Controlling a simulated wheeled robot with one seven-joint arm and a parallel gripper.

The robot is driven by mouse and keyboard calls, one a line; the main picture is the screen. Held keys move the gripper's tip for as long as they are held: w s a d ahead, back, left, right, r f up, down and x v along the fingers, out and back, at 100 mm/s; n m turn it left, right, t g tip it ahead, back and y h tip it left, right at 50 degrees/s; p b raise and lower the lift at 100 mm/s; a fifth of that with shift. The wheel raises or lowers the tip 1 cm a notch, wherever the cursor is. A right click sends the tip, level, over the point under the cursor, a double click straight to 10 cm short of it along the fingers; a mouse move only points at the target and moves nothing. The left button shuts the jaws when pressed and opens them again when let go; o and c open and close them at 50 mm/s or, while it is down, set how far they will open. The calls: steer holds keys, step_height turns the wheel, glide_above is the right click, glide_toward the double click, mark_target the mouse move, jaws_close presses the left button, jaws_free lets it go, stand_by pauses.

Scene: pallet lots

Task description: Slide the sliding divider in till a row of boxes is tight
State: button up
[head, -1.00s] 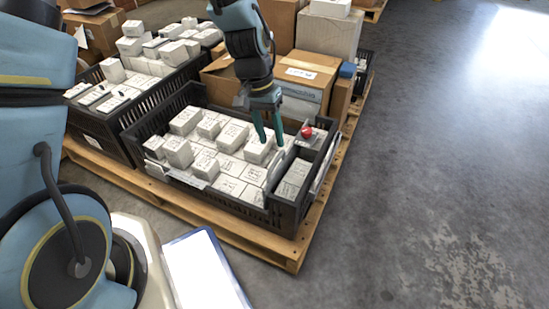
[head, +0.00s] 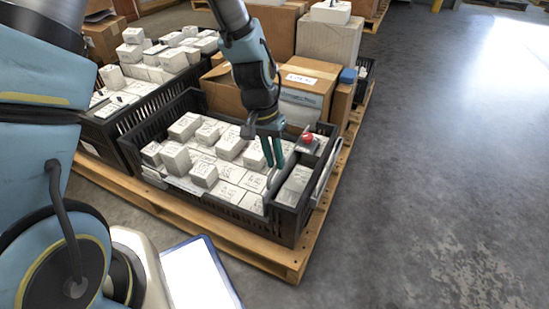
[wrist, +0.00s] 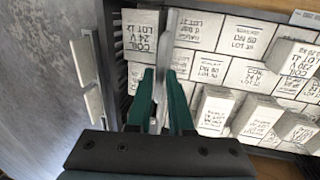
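A black crate (head: 283,222) holds rows of white labelled boxes (head: 228,172). The sliding divider, a thin light grey plate (head: 271,179), stands in the crate between the main block of boxes and a narrow right-hand row (head: 294,184). It also shows edge-on in the wrist view (wrist: 171,45). My gripper (head: 273,163) points down over the divider with its two green fingers apart.
A red knob (head: 307,137) on a grey block sits at the crate's far right. Several boxes stand higher than the rest. Cardboard boxes (head: 303,86) stand behind, a second full crate (head: 118,130) to the left. Bare floor (head: 430,170) lies right of the pallet (head: 283,262).

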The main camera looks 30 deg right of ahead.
jaws_close()
stand_by(1.0)
